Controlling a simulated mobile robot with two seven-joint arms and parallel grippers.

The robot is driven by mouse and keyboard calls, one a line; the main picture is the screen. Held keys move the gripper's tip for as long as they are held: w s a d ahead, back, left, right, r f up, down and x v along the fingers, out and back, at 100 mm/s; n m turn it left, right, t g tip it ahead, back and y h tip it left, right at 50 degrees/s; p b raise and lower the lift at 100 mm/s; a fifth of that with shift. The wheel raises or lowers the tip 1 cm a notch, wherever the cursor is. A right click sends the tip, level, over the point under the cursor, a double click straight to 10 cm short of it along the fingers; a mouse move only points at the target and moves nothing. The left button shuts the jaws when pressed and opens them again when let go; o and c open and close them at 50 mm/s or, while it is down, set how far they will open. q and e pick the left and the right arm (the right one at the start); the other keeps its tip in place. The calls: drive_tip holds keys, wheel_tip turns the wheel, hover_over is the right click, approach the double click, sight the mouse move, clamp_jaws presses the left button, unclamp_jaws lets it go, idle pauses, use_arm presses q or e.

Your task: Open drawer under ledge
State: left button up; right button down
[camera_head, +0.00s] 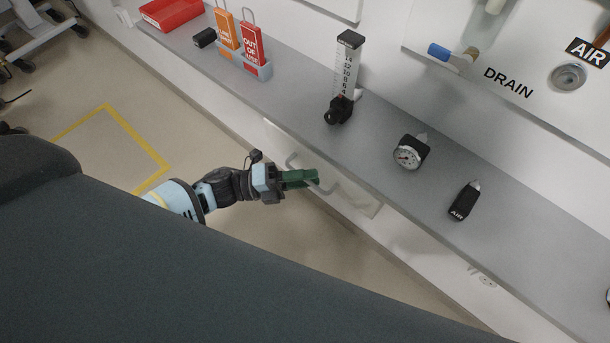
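The drawer (355,193) is a white front under the grey ledge (290,103), and it looks closed or nearly so. Its grey bar handle (291,159) shows on both sides of my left gripper. My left gripper (312,178) has green fingers that reach in from the left and overlap the middle of the handle. I cannot tell whether the fingers touch or grasp the bar, and the gap between them is unclear. My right gripper is not in view.
On the ledge stand a flowmeter (347,75), a round gauge (408,155), a black AIR block (464,202), a tag holder (252,67) and a red tray (172,12). Yellow tape (135,134) marks the floor at left. My dark body fills the lower left.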

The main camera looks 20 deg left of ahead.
use_arm(q)
drive_tip(key=c, duration=0.6)
clamp_jaws()
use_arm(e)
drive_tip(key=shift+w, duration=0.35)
